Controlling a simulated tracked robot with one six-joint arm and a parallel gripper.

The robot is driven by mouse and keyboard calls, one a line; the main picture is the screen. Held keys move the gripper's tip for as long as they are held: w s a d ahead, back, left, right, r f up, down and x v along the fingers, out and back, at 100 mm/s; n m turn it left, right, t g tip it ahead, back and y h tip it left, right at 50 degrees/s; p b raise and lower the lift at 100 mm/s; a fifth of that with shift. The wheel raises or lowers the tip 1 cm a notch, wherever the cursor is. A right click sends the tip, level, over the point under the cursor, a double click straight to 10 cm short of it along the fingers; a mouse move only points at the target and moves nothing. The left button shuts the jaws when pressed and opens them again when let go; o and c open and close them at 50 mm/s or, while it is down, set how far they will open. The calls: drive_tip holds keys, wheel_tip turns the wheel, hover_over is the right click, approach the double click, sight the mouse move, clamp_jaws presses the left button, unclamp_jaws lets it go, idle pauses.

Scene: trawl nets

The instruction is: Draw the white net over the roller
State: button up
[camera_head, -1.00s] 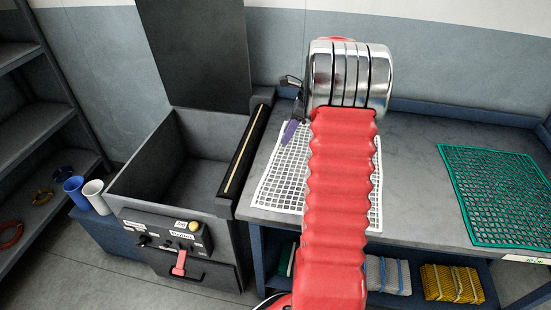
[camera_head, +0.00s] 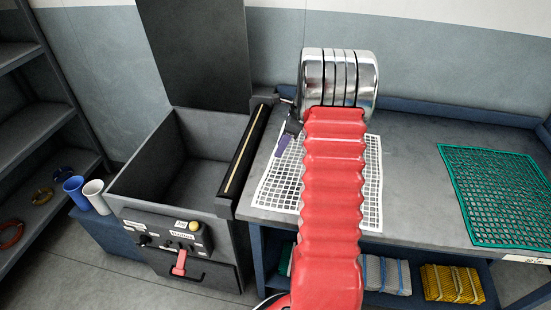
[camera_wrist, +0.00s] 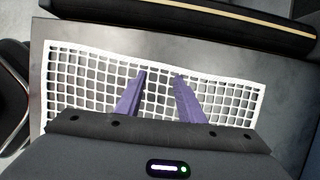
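The white net (camera_head: 264,190) lies flat on the grey bench, partly hidden behind my red arm. It also shows in the wrist view (camera_wrist: 75,78). The dark roller (camera_head: 243,158) with a pale yellow stripe lies left of the net along the bin's edge. In the wrist view the roller (camera_wrist: 225,22) crosses the top, with bare bench between it and the net. My gripper (camera_wrist: 160,75) has two purple fingers spread apart and empty, over the net just inside its roller-side edge. I cannot tell whether the fingertips touch it. One finger shows in the head view (camera_head: 287,140).
A grey open bin (camera_head: 150,165) with a control panel (camera_head: 165,237) and red lever (camera_head: 180,262) stands left of the roller. A green net (camera_head: 498,195) lies on the bench's right. Blue and white cups (camera_head: 93,190) stand at far left. Bare bench lies between the nets.

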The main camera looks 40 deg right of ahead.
sight(275, 159)
drive_tip(key=shift+x, duration=1.8)
drive_tip(key=shift+s+a+f, duration=0.15)
drive_tip(key=shift+s+f, duration=0.05)
clamp_jaws()
wheel_tip(275, 159, up, 7)
drive_tip(key=shift+w+r, duration=0.2)
drive_tip(key=shift+r, duration=0.05)
drive_tip(key=shift+f, duration=0.1)
drive_tip(key=shift+f, duration=0.4)
